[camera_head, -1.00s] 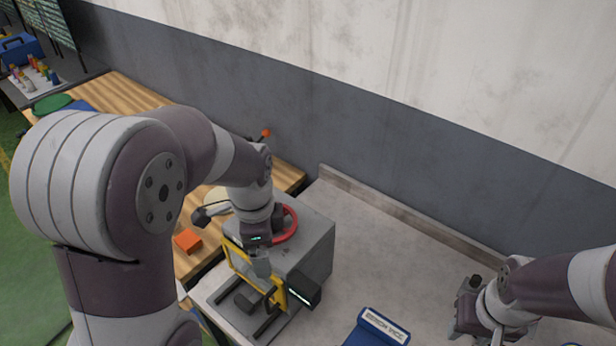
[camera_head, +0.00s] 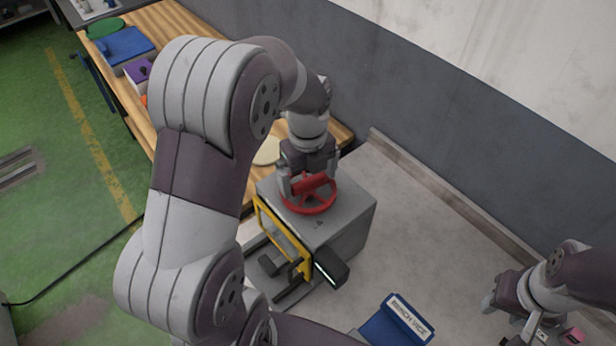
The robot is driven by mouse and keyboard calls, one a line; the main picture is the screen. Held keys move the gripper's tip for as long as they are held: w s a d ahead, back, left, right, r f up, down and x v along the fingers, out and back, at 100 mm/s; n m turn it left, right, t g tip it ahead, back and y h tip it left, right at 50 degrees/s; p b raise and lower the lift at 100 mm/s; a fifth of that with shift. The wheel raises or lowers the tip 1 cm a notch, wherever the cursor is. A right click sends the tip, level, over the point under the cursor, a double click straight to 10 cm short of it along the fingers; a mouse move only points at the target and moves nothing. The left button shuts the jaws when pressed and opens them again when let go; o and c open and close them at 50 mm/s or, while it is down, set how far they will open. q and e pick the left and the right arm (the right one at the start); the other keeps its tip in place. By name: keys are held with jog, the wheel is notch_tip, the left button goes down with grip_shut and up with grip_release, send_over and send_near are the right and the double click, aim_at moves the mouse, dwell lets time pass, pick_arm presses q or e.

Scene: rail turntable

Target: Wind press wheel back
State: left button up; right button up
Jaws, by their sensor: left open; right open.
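The red press wheel (camera_head: 322,206) lies flat on top of the grey press box (camera_head: 345,225), which has a yellow frame (camera_head: 278,236) on its front. My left gripper (camera_head: 310,190) is at the wheel from above, its open fingers on either side of a red part of the wheel. Whether the fingers touch it I cannot tell. My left arm covers the area left of the press. My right gripper (camera_head: 500,303) is open and empty over the grey bench at the lower right, away from the press.
A wooden table (camera_head: 185,40) with a blue case (camera_head: 125,45) and a purple box (camera_head: 138,72) stands behind left. A wall runs along the back.

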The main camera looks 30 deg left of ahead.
pick_arm(q)
jog(key=shift+s, duration=0.25)
jog(key=shift+s+d, duration=0.15)
jog(key=shift+d, duration=0.05)
jog(key=c, duration=0.8)
jog(key=shift+c, duration=0.2)
pick_arm(e)
jog(key=shift+s+d, duration=0.25)
